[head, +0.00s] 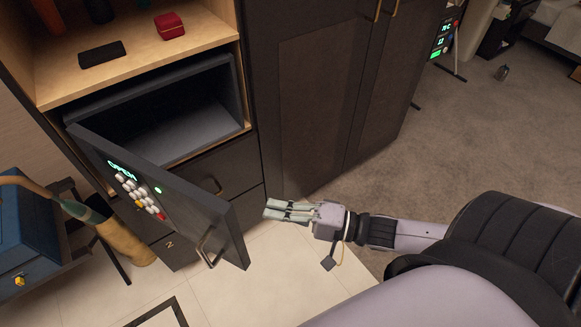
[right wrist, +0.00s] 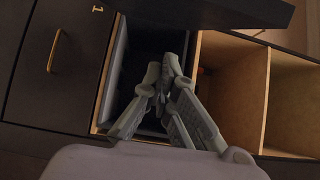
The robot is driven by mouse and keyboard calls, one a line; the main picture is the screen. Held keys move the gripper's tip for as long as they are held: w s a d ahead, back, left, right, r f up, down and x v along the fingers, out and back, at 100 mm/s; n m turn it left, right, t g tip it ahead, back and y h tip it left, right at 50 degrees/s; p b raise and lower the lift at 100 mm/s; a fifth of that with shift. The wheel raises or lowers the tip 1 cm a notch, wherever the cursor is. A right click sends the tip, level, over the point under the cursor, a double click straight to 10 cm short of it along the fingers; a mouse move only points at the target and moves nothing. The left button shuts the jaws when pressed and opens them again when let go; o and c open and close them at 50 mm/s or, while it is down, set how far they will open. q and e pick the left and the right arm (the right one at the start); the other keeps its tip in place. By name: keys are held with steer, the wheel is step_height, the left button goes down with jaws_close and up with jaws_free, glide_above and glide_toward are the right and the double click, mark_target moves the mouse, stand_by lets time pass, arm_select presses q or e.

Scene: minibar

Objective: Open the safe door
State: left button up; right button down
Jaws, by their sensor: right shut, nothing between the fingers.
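The safe (head: 205,125) sits in a wooden cabinet compartment, and its grey interior looks empty. The door carries a keypad (head: 138,196) with a lit green display reading OPEN and a metal handle (head: 208,248). My right gripper (head: 267,209) is shut and empty, to the right of the door's free edge and apart from it. In the right wrist view its fingers (right wrist: 168,62) meet in front of the dark safe opening (right wrist: 128,75). My left gripper is not in view.
A shelf above the safe holds a red box (head: 169,25) and a dark flat object (head: 102,54). Drawers (head: 205,178) lie below. A tall dark cabinet (head: 310,100) stands to the right. A blue case (head: 25,240) is at the left. The tiled floor in front is mostly clear.

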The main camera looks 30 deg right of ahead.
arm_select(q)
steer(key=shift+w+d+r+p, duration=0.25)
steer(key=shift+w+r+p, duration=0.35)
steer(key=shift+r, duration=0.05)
arm_select(e)
steer(key=w+a, duration=0.1)
steer(key=a, duration=0.5)
steer(key=shift+w+a, duration=0.25)
steer(key=shift+a, duration=0.15)
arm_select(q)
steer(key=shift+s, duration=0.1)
arm_select(e)
steer(key=shift+s, duration=0.1)
